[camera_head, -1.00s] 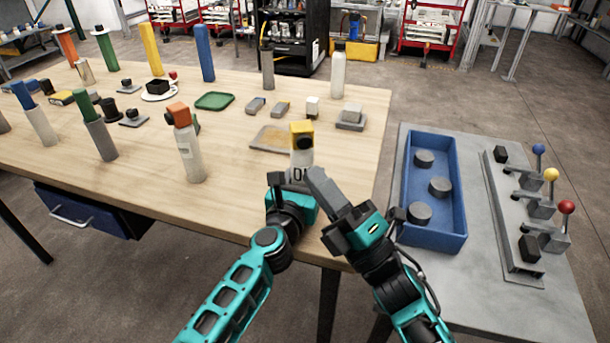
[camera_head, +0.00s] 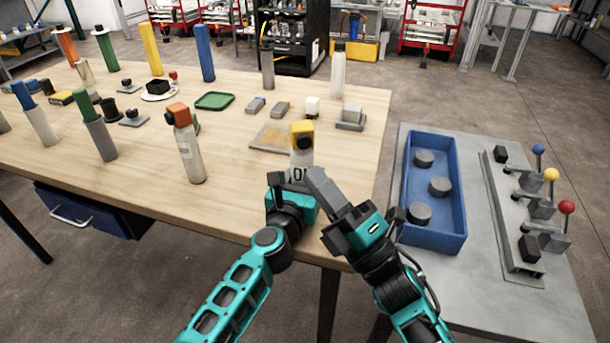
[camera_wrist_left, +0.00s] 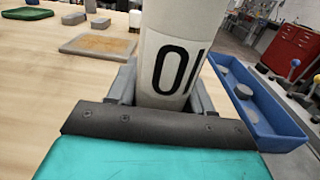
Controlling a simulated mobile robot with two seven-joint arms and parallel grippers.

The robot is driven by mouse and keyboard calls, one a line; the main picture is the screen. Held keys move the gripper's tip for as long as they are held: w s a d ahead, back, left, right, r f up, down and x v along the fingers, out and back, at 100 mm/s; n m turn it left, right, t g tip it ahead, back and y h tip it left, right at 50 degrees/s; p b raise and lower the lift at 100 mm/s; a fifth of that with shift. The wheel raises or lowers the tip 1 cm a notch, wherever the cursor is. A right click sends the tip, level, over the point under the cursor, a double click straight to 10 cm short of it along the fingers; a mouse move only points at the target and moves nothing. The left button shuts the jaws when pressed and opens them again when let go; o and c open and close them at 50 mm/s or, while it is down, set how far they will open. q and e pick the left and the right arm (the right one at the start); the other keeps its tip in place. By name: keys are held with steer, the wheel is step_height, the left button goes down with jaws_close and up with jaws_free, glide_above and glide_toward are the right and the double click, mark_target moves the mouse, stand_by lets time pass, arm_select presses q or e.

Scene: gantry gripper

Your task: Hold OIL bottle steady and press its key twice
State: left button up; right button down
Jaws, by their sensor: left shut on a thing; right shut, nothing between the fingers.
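The OIL bottle (camera_head: 301,158) is white with a yellow top and a dark round key (camera_head: 305,143) on it. It stands upright near the front edge of the wooden table. My left gripper (camera_head: 291,186) is shut around the bottle's body. In the left wrist view the bottle (camera_wrist_left: 178,50) fills the space between the fingers, with the letters "OI" showing. My right gripper (camera_head: 314,176) is shut and empty. Its fingertips are just in front of the bottle's lower right side in the head view, below the key; I cannot tell if they touch the bottle.
A white bottle with an orange top (camera_head: 190,145) stands to the left. A tan board (camera_head: 268,140) lies behind the OIL bottle. A blue tray (camera_head: 460,215) and a lever panel (camera_head: 515,235) are on the grey table at right. Bare wood lies left of my left gripper.

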mark_target(304, 142)
steer(key=shift+w+a, duration=0.15)
steer(key=shift+w, duration=0.85)
steer(key=shift+w+a, duration=0.2)
steer(key=shift+w, duration=0.75)
steer(key=shift+w+a, duration=0.15)
steer(key=shift+w, duration=0.85)
stand_by(0.5)
steer(key=shift+w+a, duration=0.1)
steer(key=shift+w, duration=0.35)
steer(key=shift+s, duration=0.45)
steer(key=shift+s, duration=0.1)
